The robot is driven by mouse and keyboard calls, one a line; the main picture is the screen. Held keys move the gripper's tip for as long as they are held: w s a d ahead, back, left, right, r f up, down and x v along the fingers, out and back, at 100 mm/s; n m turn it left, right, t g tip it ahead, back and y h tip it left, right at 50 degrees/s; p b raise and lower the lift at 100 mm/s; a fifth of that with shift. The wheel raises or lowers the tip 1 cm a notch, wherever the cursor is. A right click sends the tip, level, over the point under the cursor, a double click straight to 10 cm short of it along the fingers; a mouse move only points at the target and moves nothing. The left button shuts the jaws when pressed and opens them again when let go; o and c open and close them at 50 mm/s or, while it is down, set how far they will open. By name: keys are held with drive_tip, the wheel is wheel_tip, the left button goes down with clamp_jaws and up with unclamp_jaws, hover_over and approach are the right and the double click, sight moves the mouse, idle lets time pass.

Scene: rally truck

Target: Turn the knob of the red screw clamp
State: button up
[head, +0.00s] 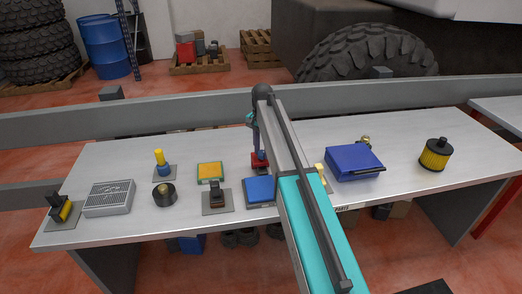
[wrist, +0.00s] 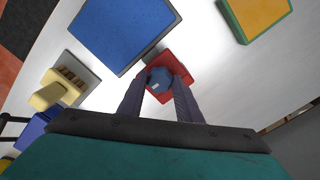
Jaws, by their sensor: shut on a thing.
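The red screw clamp (wrist: 176,62) stands on the workbench, seen from above in the wrist view. Its dark blue-grey knob (wrist: 159,79) shows between my fingertips. My gripper (wrist: 161,85) is shut on the knob, one finger on each side. In the head view the red clamp (head: 260,160) shows as a small red block left of my arm, and my gripper (head: 258,150) points down onto it. The arm and fingers hide most of the knob there.
A blue pad (head: 259,189) lies close by the clamp, with an orange-topped block (head: 210,172) to its left. A black device (head: 214,195) on a grey plate stands at the front. A blue case (head: 352,162) and a yellow filter (head: 434,155) are to the right.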

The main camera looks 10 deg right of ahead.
drive_tip(key=shift+w+r, duration=0.15)
drive_tip(key=shift+r, duration=0.05)
idle(0.3)
drive_tip(key=o, duration=1)
drive_tip(key=shift+o, duration=0.2)
drive_tip(key=shift+f, duration=0.1)
wheel_tip(320, 180, up, 14)
drive_tip(key=b, duration=0.3)
drive_tip(key=shift+f, duration=0.1)
